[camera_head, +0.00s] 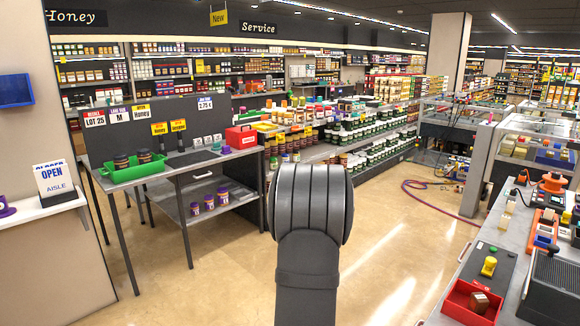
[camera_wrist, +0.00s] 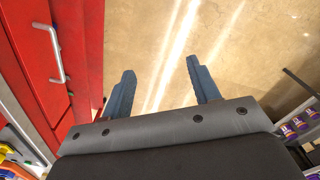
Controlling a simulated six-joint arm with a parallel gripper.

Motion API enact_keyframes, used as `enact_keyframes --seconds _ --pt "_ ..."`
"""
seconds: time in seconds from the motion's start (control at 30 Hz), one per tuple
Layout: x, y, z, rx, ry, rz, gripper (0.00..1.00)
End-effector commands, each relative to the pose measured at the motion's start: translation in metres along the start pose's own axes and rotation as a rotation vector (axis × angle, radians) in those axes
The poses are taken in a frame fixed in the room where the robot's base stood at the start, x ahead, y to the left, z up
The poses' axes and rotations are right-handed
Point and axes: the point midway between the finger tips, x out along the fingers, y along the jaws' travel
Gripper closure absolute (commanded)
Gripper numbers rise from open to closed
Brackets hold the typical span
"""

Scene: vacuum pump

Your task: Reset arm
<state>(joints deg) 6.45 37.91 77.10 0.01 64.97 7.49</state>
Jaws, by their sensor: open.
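My arm shows in the middle of the head view, a dark grey link rising from the bottom edge to a rounded joint. My gripper is hidden behind it in that view. In the wrist view my gripper (camera_wrist: 160,85) is open, with its two blue-grey fingers apart and nothing between them. The tan floor (camera_wrist: 150,30) shows beyond the fingertips. A red cabinet front (camera_wrist: 85,40) with a metal handle stands close to the left of the fingers. I cannot tell whether anything touches it.
A table (camera_head: 180,165) with a green tray (camera_head: 133,168) and a red toolbox (camera_head: 241,136) stands at left. A workbench (camera_head: 447,303) with a red bin (camera_head: 468,301) and devices is at right. A hose (camera_head: 425,200) lies on the floor. The aisle floor (camera_head: 400,240) between is otherwise clear.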

Motion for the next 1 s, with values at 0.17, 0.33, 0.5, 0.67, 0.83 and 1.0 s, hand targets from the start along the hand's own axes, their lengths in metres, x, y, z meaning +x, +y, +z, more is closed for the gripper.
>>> enact_keyframes --seconds 0.17,0.33,0.5,0.67,0.83,1.0 --pt "0.019 -0.027 0.019 -0.008 -0.003 0.001 0.44" --pt "0.045 -0.041 0.035 -0.033 -0.004 0.001 0.44" --pt "0.074 -0.048 0.052 -0.069 -0.004 0.001 0.44" --pt "0.1 -0.05 0.066 -0.11 -0.004 0.001 0.44" --pt "0.12 -0.048 0.077 -0.148 -0.003 0.001 0.44" --pt "0.129 -0.047 0.082 -0.167 -0.001 0.0 0.44"
